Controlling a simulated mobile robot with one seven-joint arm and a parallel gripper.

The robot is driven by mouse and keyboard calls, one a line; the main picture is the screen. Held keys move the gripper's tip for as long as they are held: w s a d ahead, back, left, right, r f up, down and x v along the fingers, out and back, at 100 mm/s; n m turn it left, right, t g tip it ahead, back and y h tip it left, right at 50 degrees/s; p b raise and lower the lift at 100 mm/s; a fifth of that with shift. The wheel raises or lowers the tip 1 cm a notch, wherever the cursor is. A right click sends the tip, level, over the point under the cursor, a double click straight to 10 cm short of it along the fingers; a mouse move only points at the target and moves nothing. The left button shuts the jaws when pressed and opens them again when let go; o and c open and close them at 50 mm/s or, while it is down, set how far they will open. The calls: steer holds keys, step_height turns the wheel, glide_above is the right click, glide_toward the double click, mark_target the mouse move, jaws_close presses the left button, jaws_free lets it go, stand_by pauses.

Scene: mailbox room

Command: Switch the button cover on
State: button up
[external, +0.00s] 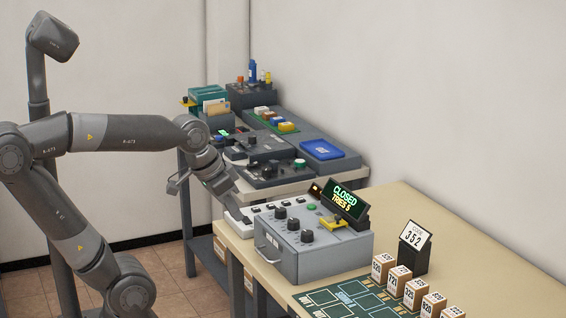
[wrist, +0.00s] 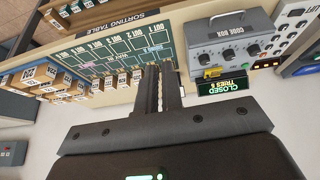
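The grey code box (external: 305,250) sits on the sorting table, with dark knobs on its front and a sign reading "CLOSED TRIES 5" (external: 344,199). A small yellow part (external: 334,222), possibly the button cover, is on its top beside the sign; whether it is on or off is unclear. In the wrist view the box (wrist: 232,38) is upper right, with the yellow part (wrist: 211,72) near the sign. My gripper (external: 238,209) is near the box's far left side. In the wrist view its fingers (wrist: 162,72) are close together, with nothing visible held.
Numbered parcels (external: 414,292) stand along the table's front right near a code card (external: 413,243) reading 352. A green sorting mat (external: 345,300) lies in front of the box. A second bench (external: 345,176) behind holds several control boxes and a blue tray (external: 322,149).

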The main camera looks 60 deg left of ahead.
mark_target(327, 221)
steer(key=shift+g+h, duration=0.4)
steer(key=shift+h, duration=0.1)
steer(key=w+a, duration=0.1)
steer(key=w, duration=0.2)
steer(key=w+a+r, duration=0.1)
steer(key=w, duration=0.2)
steer(key=w+a+r, duration=0.1)
steer(key=w, duration=0.2)
steer(key=shift+w+a+r, duration=0.1)
steer(key=shift+w+a, duration=0.1)
steer(key=shift+a, duration=0.2)
jaws_close()
steer(key=w+a+f+h, duration=0.1)
steer(key=w+a+f, duration=0.1)
steer(key=w+a, duration=0.7)
steer(key=w+a+f+h, duration=0.2)
steer(key=w+a+f, duration=0.1)
steer(key=w+a, duration=0.6)
steer(key=shift+w+a+f+n+t, duration=0.15)
steer(key=shift+w+a+n+t, duration=0.15)
steer(key=shift+n, duration=0.1)
steer(key=shift+d, duration=0.1)
